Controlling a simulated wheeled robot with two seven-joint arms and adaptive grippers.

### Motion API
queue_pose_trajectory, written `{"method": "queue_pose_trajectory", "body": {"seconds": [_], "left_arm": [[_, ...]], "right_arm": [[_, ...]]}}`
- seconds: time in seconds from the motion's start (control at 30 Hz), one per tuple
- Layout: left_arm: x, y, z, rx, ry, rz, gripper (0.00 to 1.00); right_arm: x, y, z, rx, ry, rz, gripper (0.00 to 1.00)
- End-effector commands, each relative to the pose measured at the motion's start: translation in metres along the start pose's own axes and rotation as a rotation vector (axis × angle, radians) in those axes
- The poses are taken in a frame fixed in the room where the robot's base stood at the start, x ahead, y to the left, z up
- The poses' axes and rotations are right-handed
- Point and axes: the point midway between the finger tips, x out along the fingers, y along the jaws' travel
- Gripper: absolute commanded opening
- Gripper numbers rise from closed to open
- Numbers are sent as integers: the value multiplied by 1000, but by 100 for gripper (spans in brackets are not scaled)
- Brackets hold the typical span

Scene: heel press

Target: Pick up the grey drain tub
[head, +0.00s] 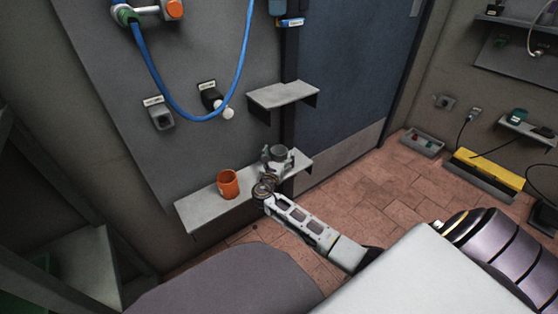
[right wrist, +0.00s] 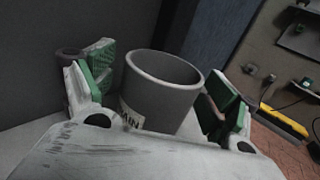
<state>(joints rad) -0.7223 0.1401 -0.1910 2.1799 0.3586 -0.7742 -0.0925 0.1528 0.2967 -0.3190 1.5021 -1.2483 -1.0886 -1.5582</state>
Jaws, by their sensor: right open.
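The grey drain tub (head: 280,151) stands upright on the lower wall shelf (head: 198,209), near its right end. My right gripper (head: 277,162) is open around the tub, with one green-padded finger on each side. A gap shows between the tub and each pad in the right wrist view. My left gripper is not in view.
An orange cup (head: 228,183) stands on the same shelf, left of the tub. A smaller shelf (head: 283,94) juts out above, and a blue hose (head: 184,117) hangs at the upper left. A yellow-topped box (head: 488,170) and a grey tray (head: 423,142) lie on the tiled floor at right.

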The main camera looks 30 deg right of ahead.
Motion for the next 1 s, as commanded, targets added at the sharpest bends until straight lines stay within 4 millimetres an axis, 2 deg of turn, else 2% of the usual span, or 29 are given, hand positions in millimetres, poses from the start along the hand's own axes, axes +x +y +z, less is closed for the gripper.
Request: {"method": "queue_pose_trajectory", "body": {"seconds": [0.2,0.57,1.0], "left_arm": [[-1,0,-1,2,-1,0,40],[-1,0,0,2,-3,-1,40],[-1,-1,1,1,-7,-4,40]], "right_arm": [[0,0,0,0,0,0,87],[0,0,0,-1,0,0,41],[0,0,4,0,-1,0,41]]}}
